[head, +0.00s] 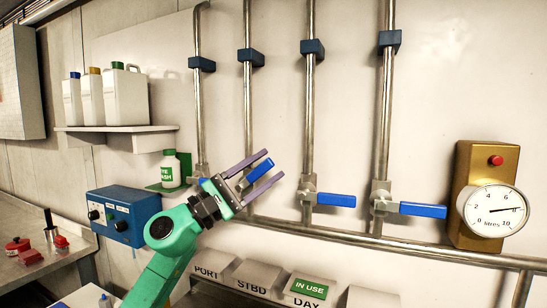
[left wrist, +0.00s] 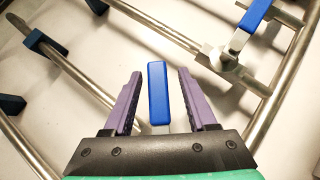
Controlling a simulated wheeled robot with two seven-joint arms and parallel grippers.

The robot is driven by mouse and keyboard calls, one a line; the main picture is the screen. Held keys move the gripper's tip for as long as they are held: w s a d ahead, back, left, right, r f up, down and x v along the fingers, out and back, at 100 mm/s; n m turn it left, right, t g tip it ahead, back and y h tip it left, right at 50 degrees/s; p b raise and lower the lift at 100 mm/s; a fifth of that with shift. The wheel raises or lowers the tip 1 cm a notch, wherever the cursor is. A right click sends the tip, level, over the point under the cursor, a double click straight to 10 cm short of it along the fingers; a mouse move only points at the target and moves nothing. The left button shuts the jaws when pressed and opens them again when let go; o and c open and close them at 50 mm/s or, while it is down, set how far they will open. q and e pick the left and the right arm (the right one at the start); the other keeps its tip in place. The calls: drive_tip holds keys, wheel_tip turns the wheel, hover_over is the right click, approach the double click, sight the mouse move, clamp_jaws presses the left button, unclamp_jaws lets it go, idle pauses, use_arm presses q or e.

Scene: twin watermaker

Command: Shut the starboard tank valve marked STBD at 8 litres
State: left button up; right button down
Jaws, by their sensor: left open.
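My left gripper (head: 275,164) is open, its two purple fingers on either side of a blue valve lever (head: 262,174). In the left wrist view the lever (left wrist: 158,92) stands between the fingers (left wrist: 160,73), with a gap on both sides. The lever appears to be on the second pipe (head: 247,105), above the box marked STBD (head: 252,276); the gripper hides its valve body. The round litre gauge (head: 493,211) has its needle near 8. My right gripper is in neither view.
Two more valves have blue levers pointing right, the DAY-side lever (head: 336,200) and the far right lever (head: 423,210). A horizontal pipe (head: 430,252) runs below them. A blue control box (head: 124,214) and an eye-wash bottle (head: 170,168) are left of the gripper.

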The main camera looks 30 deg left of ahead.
use_arm(q)
drive_tip(key=shift+s+a, duration=0.2)
drive_tip(key=shift+a, duration=0.05)
drive_tip(key=shift+c, duration=0.6)
clamp_jaws()
drive_tip(key=shift+s+a+r, duration=0.1)
drive_tip(key=shift+r, duration=0.05)
idle(0.3)
